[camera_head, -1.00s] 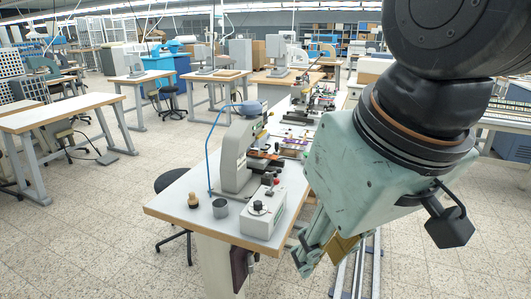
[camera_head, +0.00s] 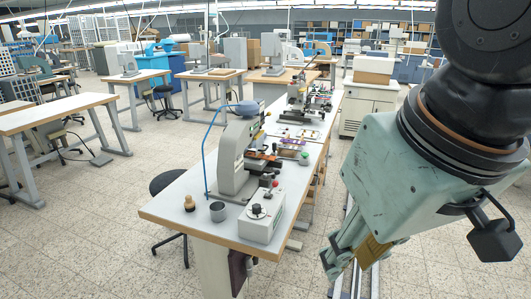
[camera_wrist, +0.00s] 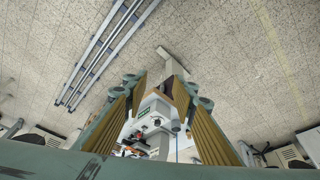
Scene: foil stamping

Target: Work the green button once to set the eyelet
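A light grey control box (camera_head: 262,220) stands at the near right corner of the closest bench. It has a black knob (camera_head: 257,209) and a red button (camera_head: 275,183) by its upper end. A small green-topped thing (camera_head: 304,156) sits farther back at the bench's right edge; I cannot tell if it is the button. The grey press (camera_head: 236,155) stands behind the box. My gripper (camera_head: 350,258) hangs right of the bench, apart from everything. In the wrist view its gold-padded fingers (camera_wrist: 163,86) are spread and empty, with a pale box and green patch (camera_wrist: 143,112) seen between them.
The bench (camera_head: 180,214) also holds a dark grey cup (camera_head: 218,211) and a wooden-knobbed stamp (camera_head: 189,203). A blue hose (camera_head: 205,160) rises beside the press. A black stool (camera_head: 168,182) stands left. Floor rails (camera_wrist: 105,50) run beside the bench.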

